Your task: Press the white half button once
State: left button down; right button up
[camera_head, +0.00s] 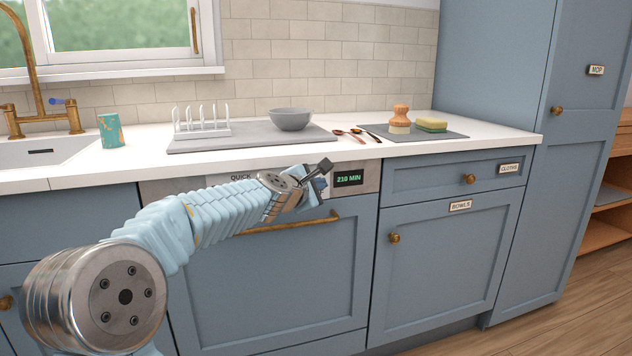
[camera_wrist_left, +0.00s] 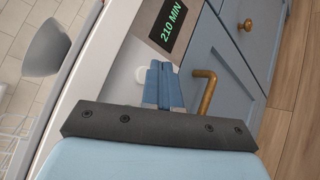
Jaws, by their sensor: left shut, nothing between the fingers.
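The dishwasher's control strip (camera_head: 370,172) runs under the worktop. A round white button (camera_wrist_left: 140,75) shows on the strip in the left wrist view, just left of my fingertips and partly hidden by them. I cannot read a label on it. In the head view my gripper hides that spot. My left gripper (camera_head: 318,183) is shut and empty in front of the strip, left of the display. Its blue fingers (camera_wrist_left: 160,68) point at the panel. I cannot tell whether they touch it. The display (camera_head: 349,179) reads 210 MIN in green. My right gripper is out of view.
A brass handle (camera_head: 300,223) spans the dishwasher door just below my gripper. The worktop (camera_head: 480,133) above holds a rack (camera_head: 202,128), a grey bowl (camera_head: 290,119), spoons, a brush (camera_head: 400,118) and a sponge (camera_head: 432,124). The floor at right is clear.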

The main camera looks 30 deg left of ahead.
pick_arm(q)
jog(key=shift+w+a, duration=0.2)
jog(key=shift+a, duration=0.05)
jog(key=shift+w+a, duration=0.3)
jog(key=shift+a, duration=0.05)
dwell(0.7)
jog(key=shift+d, duration=0.1)
jog(key=shift+s+d, duration=0.6)
dwell(0.3)
jog(key=shift+s+d+p, duration=0.6)
jog(key=shift+s+d, duration=1)
jog(key=shift+d, duration=0.3)
